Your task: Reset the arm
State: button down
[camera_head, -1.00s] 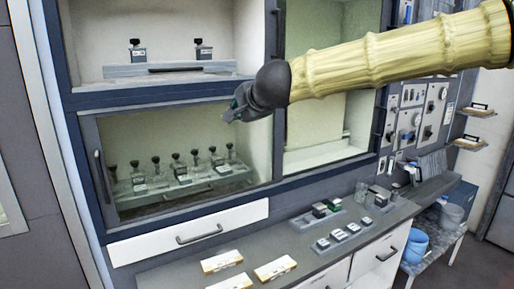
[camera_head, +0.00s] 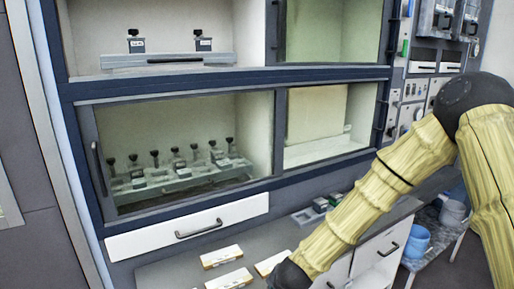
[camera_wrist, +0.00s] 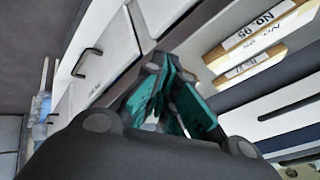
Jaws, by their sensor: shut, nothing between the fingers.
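My arm, in a yellowish sleeve, bends down from the right of the head view, its dark wrist at the bottom edge beside the counter (camera_head: 190,268). The fingers are hidden or out of frame there. In the wrist view my gripper (camera_wrist: 166,75) has teal-padded fingers, shut and empty. Labelled wooden blocks (camera_wrist: 262,32) lie to its upper right; one reads "No. 95". In the head view pale labelled blocks (camera_head: 221,256) lie on the counter, one (camera_head: 271,262) close to my wrist.
A cabinet with a glass-fronted lower bay holds several dark-capped bottles (camera_head: 175,160). Two more bottles (camera_head: 137,42) stand on the upper shelf. A white drawer (camera_head: 187,228) sits under the bay. Small dark-topped items (camera_head: 320,205) stand further right. Blue buckets (camera_head: 415,245) stand at right.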

jog(key=s+d+f+n+g, duration=0.2)
jog(key=s+d+f, duration=0.3)
jog(key=s+f, duration=0.6)
jog(key=s+d+f+n+g, duration=0.1)
jog(key=s+d+f, duration=0.3)
jog(key=s, duration=0.5)
jog(key=s+d+f+n+g+h+b, duration=0.1)
jog(key=s+d+f, duration=0.3)
jog(key=s, duration=0.5)
jog(key=s+d+f+n+g+b, duration=0.1)
jog(key=s+d+f+n+g, duration=0.1)
jog(key=s+d+f, duration=0.2)
jog(key=s+f, duration=0.3)
jog(key=s, duration=0.2)
jog(key=shift+s+f+g+h, duration=0.15)
jog(key=shift+s+g+h, duration=0.15)
jog(key=shift+h, duration=0.1)
